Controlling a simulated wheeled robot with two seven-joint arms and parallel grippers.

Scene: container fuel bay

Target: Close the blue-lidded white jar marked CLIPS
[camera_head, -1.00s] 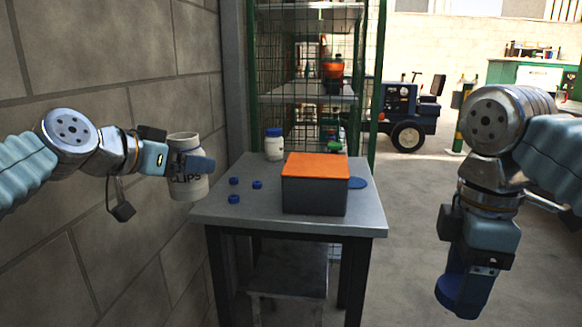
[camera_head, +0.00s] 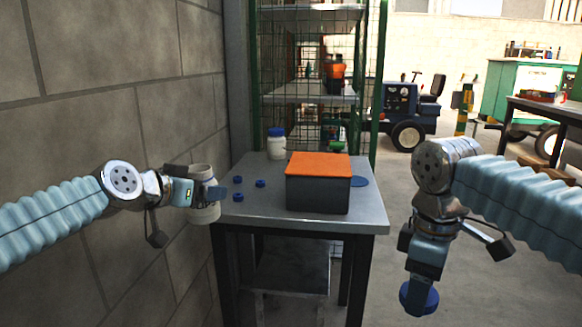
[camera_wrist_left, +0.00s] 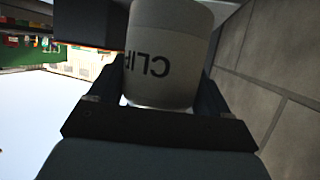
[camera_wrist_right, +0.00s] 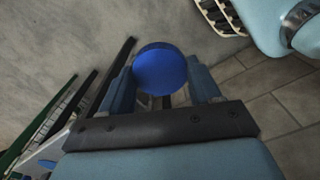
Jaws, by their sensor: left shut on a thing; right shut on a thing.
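The white CLIPS jar (camera_head: 204,212) is at the left in the head view, upright and without a lid on it. My left gripper (camera_head: 205,192) is shut around it and holds it off the table's left edge. In the left wrist view the jar (camera_wrist_left: 160,45) fills the space between the fingers, with part of its lettering showing. My right gripper (camera_head: 424,285) points down at the right, well apart from the jar. It is shut on a round blue lid (camera_head: 421,300), which also shows between its fingertips in the right wrist view (camera_wrist_right: 160,70).
A grey table (camera_head: 255,212) carries a dark box with an orange top (camera_head: 318,182), several small blue caps (camera_head: 238,196), a flat blue disc (camera_head: 359,181) and another white jar with a blue lid (camera_head: 276,144). A block wall is close on the left. Floor right of the table is clear.

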